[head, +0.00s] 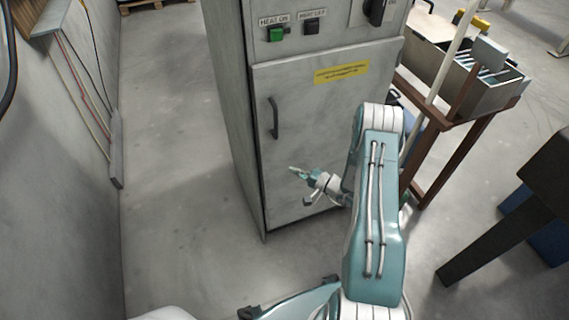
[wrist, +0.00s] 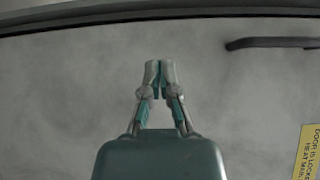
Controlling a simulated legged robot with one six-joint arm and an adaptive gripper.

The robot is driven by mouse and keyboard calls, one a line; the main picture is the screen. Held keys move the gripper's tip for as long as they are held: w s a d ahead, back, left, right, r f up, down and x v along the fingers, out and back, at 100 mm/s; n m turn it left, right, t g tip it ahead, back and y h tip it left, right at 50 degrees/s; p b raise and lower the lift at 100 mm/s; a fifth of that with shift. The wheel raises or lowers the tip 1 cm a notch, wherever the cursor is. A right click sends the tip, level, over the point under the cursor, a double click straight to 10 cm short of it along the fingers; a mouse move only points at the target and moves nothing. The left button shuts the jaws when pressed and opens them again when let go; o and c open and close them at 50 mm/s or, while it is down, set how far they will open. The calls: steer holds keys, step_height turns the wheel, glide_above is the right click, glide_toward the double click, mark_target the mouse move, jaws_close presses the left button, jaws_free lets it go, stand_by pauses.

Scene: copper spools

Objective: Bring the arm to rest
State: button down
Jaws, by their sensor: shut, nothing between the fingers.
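My gripper (head: 297,172) is shut and empty in the head view, in front of the grey cabinet door (head: 318,120), below and a little right of its handle. My arm is bent, with the upper link rising at the right of the cabinet and the wrist pointing left. In the wrist view my gripper (wrist: 160,75) shows with its fingertips together and nothing between them. The grey door surface (wrist: 70,100) fills the background behind it. I cannot tell the exact gap between fingertips and door.
The door's dark handle (head: 273,117) also shows in the wrist view (wrist: 270,43). Green and black buttons (head: 276,34) and a black knob (head: 376,11) sit above the door. A brown-legged stand (head: 455,126) is at right, with a dark table (head: 548,185) nearer. Bare floor lies left of the cabinet.

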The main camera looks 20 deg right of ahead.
steer(key=shift+s+d, duration=0.1)
steer(key=shift+s, duration=0.3)
steer(key=s+a+r+n+g, duration=0.4)
steer(key=a+r+g, duration=0.2)
steer(key=r, duration=0.5)
steer(key=s+a+r+n+g, duration=0.35)
steer(key=a+r+g, duration=0.3)
steer(key=r, duration=0.45)
steer(key=s+d+r+n+t+h, duration=0.1)
steer(key=s+r+t+h, duration=0.1)
steer(key=s+r+h, duration=0.4)
steer(key=s+d+r+n+t+h, duration=0.1)
steer(key=s+r+t+h, duration=0.1)
steer(key=s+r+h, duration=0.3)
steer(key=shift+s+d+r+h, duration=0.3)
steer(key=shift+s+r, duration=1.95)
steer(key=shift+s, duration=2.25)
steer(key=shift+a+n+t, duration=0.1)
steer(key=shift+n+t, duration=0.15)
